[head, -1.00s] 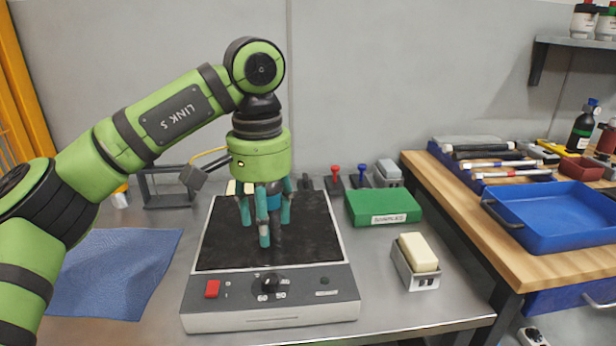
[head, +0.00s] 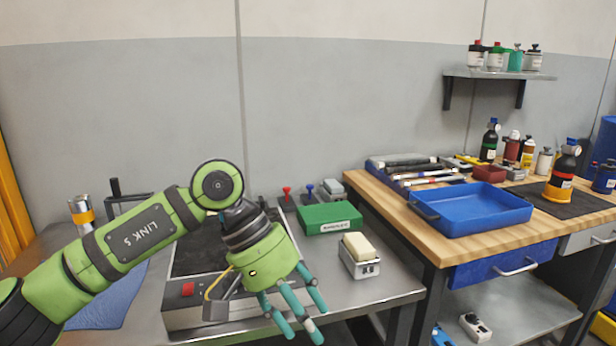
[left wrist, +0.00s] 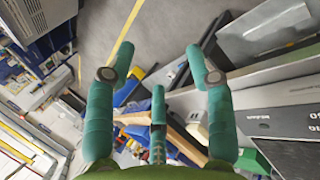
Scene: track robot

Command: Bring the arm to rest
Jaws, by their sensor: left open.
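My left arm comes in from the left in the head view, bent down at the elbow. My left gripper (head: 293,308), with teal fingers, points down and to the right in front of the grey device (head: 182,317) with a dark top and red switch. The fingers are spread, with nothing visible between them. In the left wrist view the open fingers (left wrist: 158,80) frame the floor and bench edges. The gripper and wrist hide much of the device's front and top. My right gripper is not in view.
A green box (head: 329,219) and a metal holder with a cream block (head: 360,247) sit right of the device. A blue cloth (head: 108,299) lies left. A wooden bench (head: 400,203) with a blue tray (head: 472,208) stands at right. A wall shelf (head: 500,73) holds bottles.

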